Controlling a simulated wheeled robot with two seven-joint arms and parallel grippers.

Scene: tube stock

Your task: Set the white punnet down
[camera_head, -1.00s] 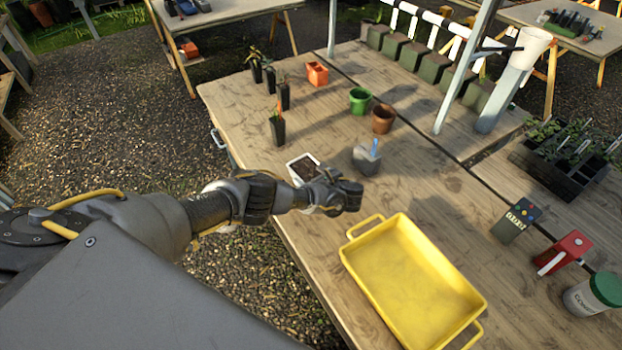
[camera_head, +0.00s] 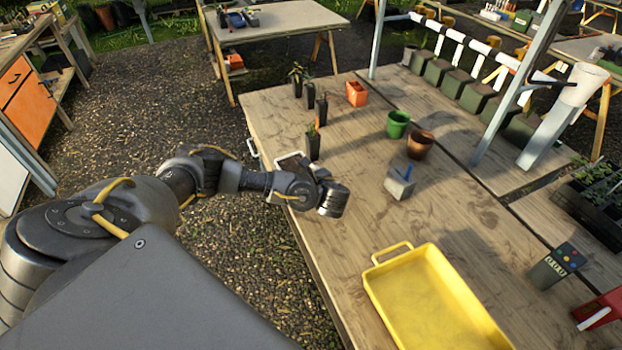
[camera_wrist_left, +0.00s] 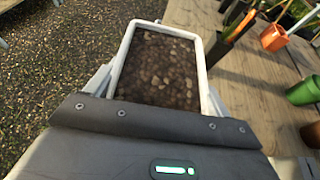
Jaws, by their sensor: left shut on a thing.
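The white punnet (camera_wrist_left: 205,75) is a white-rimmed tray filled with brown, pebbly soil. In the left wrist view it sits between the two fingers of my left gripper (camera_wrist_left: 158,85), which is shut on it. In the head view only a bit of the punnet's pale rim (camera_head: 290,156) shows behind my left wrist, close to the table's left edge. My wrist hides the rest, and I cannot tell its height over the table. My right gripper is not in view.
The wooden table (camera_head: 350,240) has bare room right of my wrist. A yellow tray (camera_head: 435,300) lies in front. A grey pot with a blue tool (camera_head: 399,183) stands mid-table. Black seedling pots (camera_head: 313,142), an orange pot (camera_head: 356,94), a green pot (camera_head: 397,124) and a brown pot (camera_head: 420,145) stand behind.

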